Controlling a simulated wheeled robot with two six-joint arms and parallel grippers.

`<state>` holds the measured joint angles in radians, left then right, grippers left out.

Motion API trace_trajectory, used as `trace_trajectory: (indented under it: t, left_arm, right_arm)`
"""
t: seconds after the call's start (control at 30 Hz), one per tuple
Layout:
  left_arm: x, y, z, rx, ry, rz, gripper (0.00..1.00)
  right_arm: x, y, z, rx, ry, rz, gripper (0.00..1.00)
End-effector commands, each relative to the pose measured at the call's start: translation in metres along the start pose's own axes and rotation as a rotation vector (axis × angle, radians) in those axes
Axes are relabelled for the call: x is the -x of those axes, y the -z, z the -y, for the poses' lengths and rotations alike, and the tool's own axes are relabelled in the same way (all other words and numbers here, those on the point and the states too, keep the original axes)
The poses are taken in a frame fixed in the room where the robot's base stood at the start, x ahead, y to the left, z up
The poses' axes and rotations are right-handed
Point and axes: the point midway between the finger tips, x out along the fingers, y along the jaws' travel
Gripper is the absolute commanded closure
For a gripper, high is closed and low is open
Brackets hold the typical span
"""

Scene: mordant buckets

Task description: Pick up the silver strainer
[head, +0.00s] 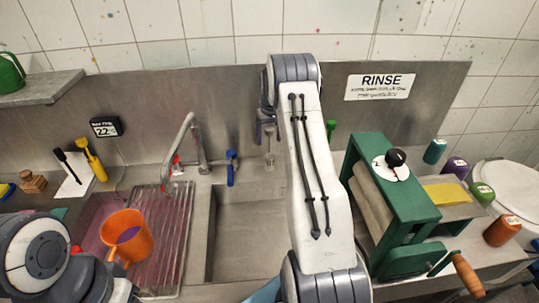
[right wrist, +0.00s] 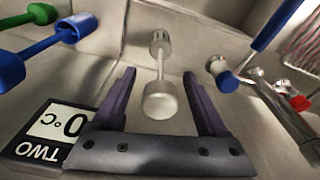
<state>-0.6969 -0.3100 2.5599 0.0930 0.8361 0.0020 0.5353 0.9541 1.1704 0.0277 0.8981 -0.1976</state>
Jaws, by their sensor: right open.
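A silver piece with a rounded cup-like end on a thin stem (right wrist: 161,102) shows in the right wrist view. It also shows at the back of the sink in the head view (head: 269,158). I cannot tell for sure that it is the strainer. My right gripper (right wrist: 160,72) is open, with a purple finger on each side of the silver piece and visible gaps between. In the head view my right arm hides most of this gripper. My left arm shows at the lower left, with its fingers out of frame.
A blue-handled lever (head: 231,170) and the tap (head: 190,140) stand left of the silver piece. A green press (head: 400,200) stands on the right counter. An orange jug (head: 127,236) stands on the left drain rack. The sink basin (head: 245,235) looks empty.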

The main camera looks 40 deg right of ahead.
Motion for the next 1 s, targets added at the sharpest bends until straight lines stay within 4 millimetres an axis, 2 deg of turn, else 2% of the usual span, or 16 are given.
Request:
trace_trajectory:
  t: [0.1,0.17,0.3,0.33,0.77,1.0]
  left_arm:
    - [-0.001,0.000,0.000,0.000,0.000,0.000,0.50]
    - [-0.001,0.000,0.000,0.000,0.000,0.000,0.50]
    - [-0.001,0.000,0.000,0.000,0.000,0.000,0.50]
    - [-0.001,0.000,0.000,0.000,0.000,0.000,0.50]
    - [-0.003,0.000,0.000,0.000,0.000,0.000,0.50]
    - [-0.017,-0.001,0.001,0.001,0.000,0.000,0.50]
  right_arm:
    - [0.000,0.000,0.000,0.000,0.000,0.000,0.24]
    - [0.000,0.000,0.000,0.000,0.000,0.000,0.44]
    - [0.000,0.000,0.000,0.000,0.000,0.000,0.97]
    - [0.000,0.000,0.000,0.000,0.000,0.000,1.00]
    - [0.003,0.001,0.000,0.000,0.000,-0.002,1.00]
    - [0.027,0.005,0.000,0.000,-0.001,-0.005,1.00]
